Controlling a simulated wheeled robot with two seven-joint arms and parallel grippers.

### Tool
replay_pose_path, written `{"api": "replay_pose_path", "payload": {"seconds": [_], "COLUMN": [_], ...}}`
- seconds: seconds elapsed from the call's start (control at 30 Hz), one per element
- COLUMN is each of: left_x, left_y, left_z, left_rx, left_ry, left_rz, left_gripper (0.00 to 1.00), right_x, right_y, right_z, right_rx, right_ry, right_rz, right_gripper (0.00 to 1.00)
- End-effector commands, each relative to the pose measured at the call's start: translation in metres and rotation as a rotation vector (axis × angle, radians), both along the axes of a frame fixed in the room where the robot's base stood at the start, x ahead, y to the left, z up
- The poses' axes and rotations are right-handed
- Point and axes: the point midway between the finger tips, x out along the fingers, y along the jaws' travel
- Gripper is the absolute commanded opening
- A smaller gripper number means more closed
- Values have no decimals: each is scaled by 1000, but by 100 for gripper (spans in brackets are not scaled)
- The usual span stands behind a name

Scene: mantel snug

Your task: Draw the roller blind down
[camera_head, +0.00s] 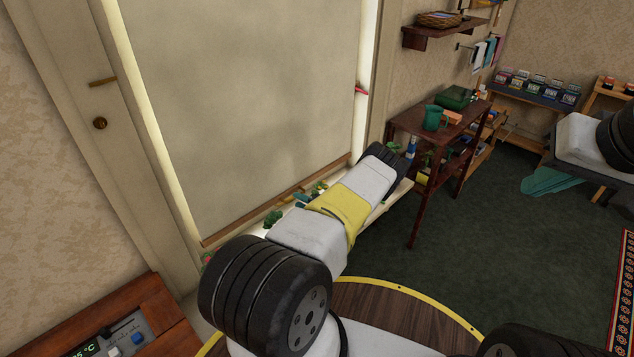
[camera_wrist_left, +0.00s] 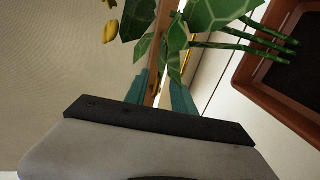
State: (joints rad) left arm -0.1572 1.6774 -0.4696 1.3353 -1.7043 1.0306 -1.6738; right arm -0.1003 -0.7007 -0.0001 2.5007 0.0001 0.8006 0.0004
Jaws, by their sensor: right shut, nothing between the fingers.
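The beige roller blind (camera_head: 240,100) hangs far down over the tall window in the head view. My right gripper is out of view.
Green plants (camera_head: 271,218) stand along the sill, and leaves (camera_wrist_left: 205,15) hang close to the left fingers. A brown planter (camera_wrist_left: 270,75) is to their right. A dark red shelf table (camera_head: 412,120) stands right of the window. A control panel (camera_head: 120,335) is at lower left.

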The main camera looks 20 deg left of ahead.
Motion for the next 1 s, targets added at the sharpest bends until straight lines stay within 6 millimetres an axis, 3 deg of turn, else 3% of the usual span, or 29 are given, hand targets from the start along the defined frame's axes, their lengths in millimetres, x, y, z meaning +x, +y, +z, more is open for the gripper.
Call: {"api": "replay_pose_path", "payload": {"seconds": [0.2, 0.47, 0.63, 1.0], "left_x": [7, 8, 8, 8], "left_y": [18, 19, 19, 19], "left_z": [-4, -4, -4, -4], "left_rx": [-1, 0, -1, -1], "left_ry": [-2, -1, -2, -2], "left_rz": [1, 0, 0, 1], "left_gripper": [31, 31, 1, 0], "right_x": [0, 0, 0, 0], "right_y": [0, 0, 0, 0], "right_z": [0, 0, 0, 0], "right_rx": [0, 0, 0, 0], "right_ry": [0, 0, -1, 0], "right_rz": [0, 0, 0, 0], "right_gripper": [0, 0, 0, 0]}}
